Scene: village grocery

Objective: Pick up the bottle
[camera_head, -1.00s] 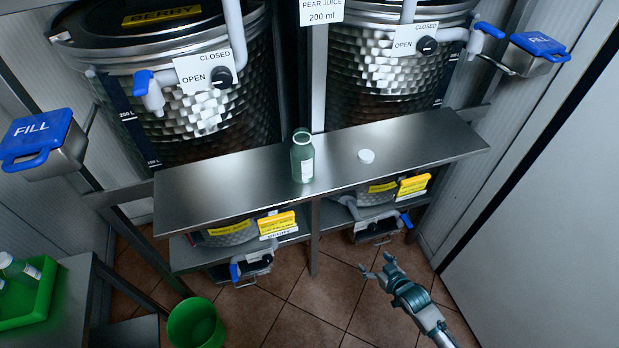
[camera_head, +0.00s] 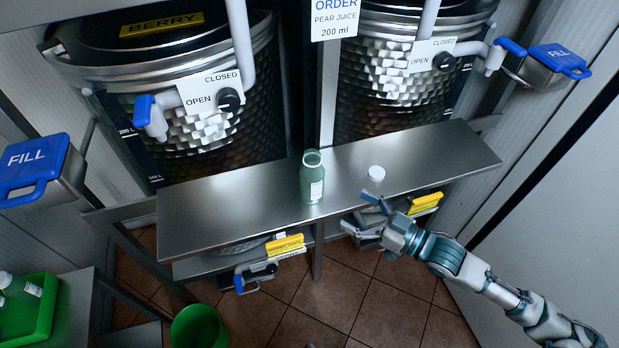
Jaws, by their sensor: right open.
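A green open-topped bottle (camera_head: 312,180) with a white label stands upright on the steel shelf (camera_head: 225,205), near its middle. A white cap (camera_head: 376,173) lies on the shelf to the right of the bottle. My right gripper (camera_head: 362,211) is open and empty, with its fingers pointing left toward the bottle. It is at the shelf's front edge, to the right of the bottle and apart from it. My left gripper is not in view.
Two large steel tanks (camera_head: 205,130) (camera_head: 400,85) with taps stand behind the shelf. A green bin (camera_head: 198,328) is on the floor; a green tray (camera_head: 40,320) with bottles is at lower left.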

